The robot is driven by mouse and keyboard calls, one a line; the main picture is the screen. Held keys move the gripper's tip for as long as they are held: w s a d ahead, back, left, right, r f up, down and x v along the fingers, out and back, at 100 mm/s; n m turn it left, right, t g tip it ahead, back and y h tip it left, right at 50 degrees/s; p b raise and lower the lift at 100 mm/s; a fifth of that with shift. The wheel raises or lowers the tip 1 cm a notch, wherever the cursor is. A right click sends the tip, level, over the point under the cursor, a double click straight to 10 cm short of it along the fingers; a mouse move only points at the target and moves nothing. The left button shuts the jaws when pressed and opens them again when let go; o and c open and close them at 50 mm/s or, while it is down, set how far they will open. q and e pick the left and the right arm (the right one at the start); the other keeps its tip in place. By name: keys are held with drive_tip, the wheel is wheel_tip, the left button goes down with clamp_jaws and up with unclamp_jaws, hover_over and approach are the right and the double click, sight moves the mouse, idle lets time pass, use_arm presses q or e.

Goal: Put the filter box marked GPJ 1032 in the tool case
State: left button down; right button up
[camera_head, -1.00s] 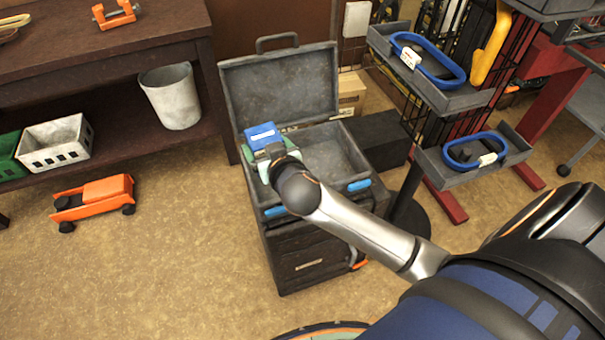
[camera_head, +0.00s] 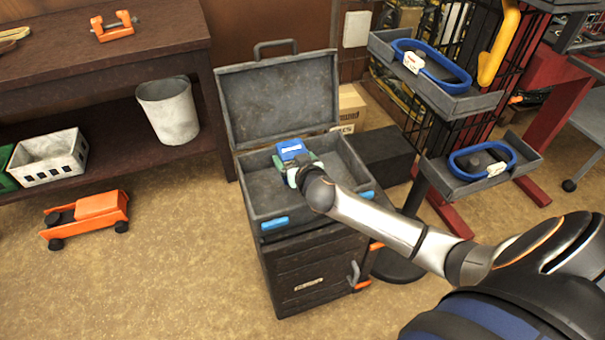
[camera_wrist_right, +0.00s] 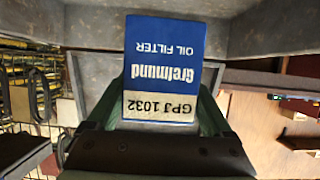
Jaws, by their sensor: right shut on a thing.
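The filter box (camera_wrist_right: 162,65) is blue and cream and reads GPJ 1032, upside down in the right wrist view. In the head view the filter box (camera_head: 292,148) shows as a small blue block. My right gripper (camera_head: 298,165) is shut on it, with green fingers on both sides of the box. The open grey tool case (camera_head: 262,222) stands on a dark cabinet with its lid up. The box is over the case's tray, near its middle; I cannot tell whether it touches the floor of the case. My left gripper is not in view.
Blue rings lie in grey trays (camera_head: 480,185) on the rack at right. A dark block (camera_head: 385,152) stands beside the case.

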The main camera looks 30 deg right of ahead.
drive_tip(key=shift+s+d+f, duration=0.15)
drive_tip(key=shift+d+f, duration=0.35)
drive_tip(key=shift+f, duration=0.05)
drive_tip(key=f, duration=0.1)
drive_tip(key=d+f+b, duration=0.1)
drive_tip(key=f, duration=0.2)
drive_tip(key=shift+s+d+f+b, duration=0.25)
drive_tip(key=shift+s+f+b, duration=0.05)
drive_tip(key=shift+b, duration=0.05)
drive_tip(key=shift+f, duration=0.3)
drive_tip(key=o, duration=1.5)
drive_tip(key=p+v, duration=0.2)
drive_tip(key=v, duration=1)
